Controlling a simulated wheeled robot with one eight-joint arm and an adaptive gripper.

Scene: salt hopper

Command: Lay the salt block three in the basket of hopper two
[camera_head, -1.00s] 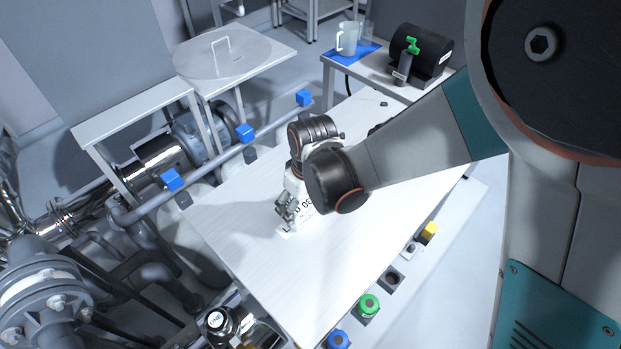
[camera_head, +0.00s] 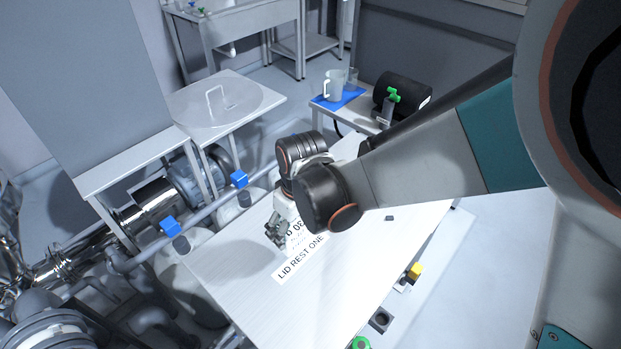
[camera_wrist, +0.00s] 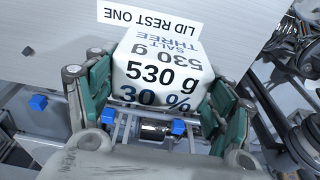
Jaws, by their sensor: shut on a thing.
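A white block lettered "SALT THREE 530 g 30 %" (camera_wrist: 165,62) sits between the two teal-padded fingers of my gripper (camera_wrist: 160,88) in the wrist view. The fingers are shut on its sides. In the head view my gripper (camera_head: 278,232) and part of the salt block (camera_head: 297,231) show over the white tabletop labelled "LID REST ONE" (camera_head: 302,258). My wrist hides much of the block there. I cannot tell the gap between block and tabletop. No basket or marking of hopper two can be made out.
A round lid with a handle (camera_head: 228,102) lies on a side table at the back left. Pipes with blue-handled valves (camera_head: 170,225) run along the left. A jug (camera_head: 333,86) and a black drum (camera_head: 402,97) stand on a back table. Colored buttons (camera_head: 416,272) line the right edge.

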